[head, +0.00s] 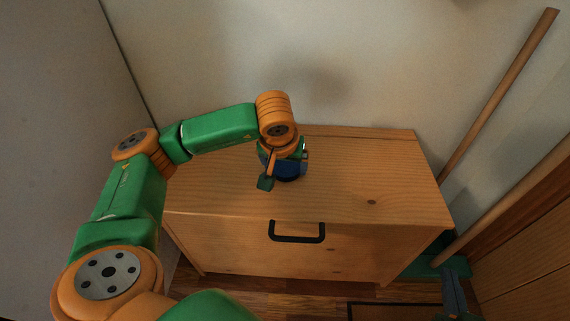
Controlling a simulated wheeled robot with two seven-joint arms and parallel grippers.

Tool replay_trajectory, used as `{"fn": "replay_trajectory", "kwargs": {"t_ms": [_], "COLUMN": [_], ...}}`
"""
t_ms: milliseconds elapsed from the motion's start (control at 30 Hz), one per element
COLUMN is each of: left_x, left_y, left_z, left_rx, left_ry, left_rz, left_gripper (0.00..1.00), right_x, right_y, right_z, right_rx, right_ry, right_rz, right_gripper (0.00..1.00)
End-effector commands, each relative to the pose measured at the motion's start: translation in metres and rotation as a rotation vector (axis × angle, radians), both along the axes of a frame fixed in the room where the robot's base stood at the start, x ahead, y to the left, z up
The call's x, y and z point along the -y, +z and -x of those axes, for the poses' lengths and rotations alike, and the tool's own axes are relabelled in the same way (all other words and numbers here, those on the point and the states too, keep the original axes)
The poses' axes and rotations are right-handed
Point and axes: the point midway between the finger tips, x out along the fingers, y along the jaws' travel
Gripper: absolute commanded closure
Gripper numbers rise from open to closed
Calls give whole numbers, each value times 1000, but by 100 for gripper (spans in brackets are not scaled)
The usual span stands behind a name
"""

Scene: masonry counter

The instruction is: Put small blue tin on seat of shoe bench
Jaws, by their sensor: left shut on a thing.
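The shoe bench (350,190) is a light wooden box with a flat top seat and a black handle on its front. The small blue tin (291,169) is over the middle of the seat, towards the back, and looks upright. My left gripper (274,172) reaches down from above and is shut on the tin, with one finger showing on its left side. The wrist hides the tin's top. A dark patch lies right under the tin; I cannot tell whether its base touches the seat.
The seat is bare to the right of the tin. A plain wall stands right behind the bench. A wooden pole (500,95) leans at the right, with a green object (440,267) on the floor by the bench's right side. Wooden panelling (535,240) closes the right.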

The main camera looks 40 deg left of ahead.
Motion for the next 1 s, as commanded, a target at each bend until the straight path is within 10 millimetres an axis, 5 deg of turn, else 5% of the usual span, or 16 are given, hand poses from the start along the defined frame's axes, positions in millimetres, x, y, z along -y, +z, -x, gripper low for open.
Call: {"fn": "replay_trajectory", "kwargs": {"t_ms": [333,367,733,1000], "left_x": [1,1,0,1], "left_y": [-4,-4,-4,11], "left_z": [1,1,2,4], "left_rx": [-6,-7,-12,-8], "left_ry": [-1,-1,1,0], "left_rz": [1,2,0,0], "left_gripper": [100,3,0,0], "right_x": [-2,-2,-2,10], "right_y": [12,13,9,-38], "right_z": [-5,-5,-3,23], "right_rx": [63,65,45,-232], "right_ry": [3,4,5,-15], "right_rz": [-11,-12,-9,47], "right_gripper": [100,100,100,100]}}
